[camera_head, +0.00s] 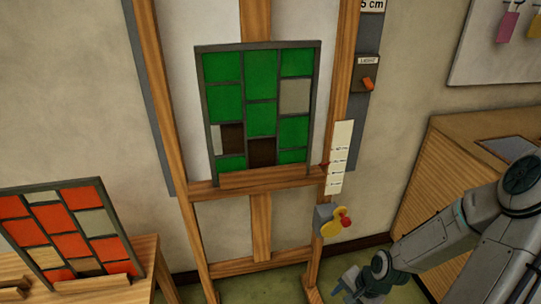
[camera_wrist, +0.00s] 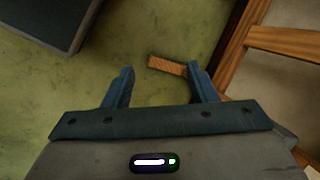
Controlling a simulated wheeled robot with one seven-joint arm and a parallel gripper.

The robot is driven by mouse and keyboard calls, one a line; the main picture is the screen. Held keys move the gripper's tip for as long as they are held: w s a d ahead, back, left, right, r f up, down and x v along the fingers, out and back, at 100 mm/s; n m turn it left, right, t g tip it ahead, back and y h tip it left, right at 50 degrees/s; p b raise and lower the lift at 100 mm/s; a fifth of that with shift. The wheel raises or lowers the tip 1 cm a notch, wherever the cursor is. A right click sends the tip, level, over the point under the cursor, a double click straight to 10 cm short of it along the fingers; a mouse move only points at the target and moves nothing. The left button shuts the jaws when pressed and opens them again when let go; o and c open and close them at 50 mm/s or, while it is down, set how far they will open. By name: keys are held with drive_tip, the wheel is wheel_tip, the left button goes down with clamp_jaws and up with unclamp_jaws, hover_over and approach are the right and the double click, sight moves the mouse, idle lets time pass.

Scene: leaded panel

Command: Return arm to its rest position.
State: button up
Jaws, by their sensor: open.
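My arm (camera_head: 465,235) reaches in from the right edge of the head view, bent downward. My gripper (camera_head: 350,287) is low, near the bottom edge, to the right of the easel's foot. In the wrist view my gripper (camera_wrist: 160,80) points at the green floor. Its two blue fingers are spread apart with nothing between them. A small wooden piece (camera_wrist: 167,66) shows beyond the fingertips, near the right finger; I cannot tell exactly what it is.
A wooden easel (camera_head: 262,230) holds a leaded panel (camera_head: 260,88) with green panes. A red-paned panel (camera_head: 68,227) stands on a table at left. A yellow knob (camera_head: 335,222) sticks out from the easel's right leg. A wooden cabinet (camera_head: 440,185) stands behind my arm.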

drive_tip(key=s+a+r+n+h+p, duration=0.1)
drive_tip(key=s+a+r+n+p, duration=0.1)
drive_tip(key=r, duration=1)
drive_tip(key=s+a+r+n+h+p, duration=0.1)
drive_tip(key=s+r+n+p, duration=0.2)
drive_tip(key=r, duration=0.9)
drive_tip(key=s+a+r+n+t+h+p, duration=0.1)
drive_tip(key=r+n+p, duration=0.3)
drive_tip(key=r, duration=0.9)
drive_tip(key=shift+s+a+n, duration=0.3)
drive_tip(key=shift+s+a, duration=0.5)
drive_tip(key=shift+s, duration=0.05)
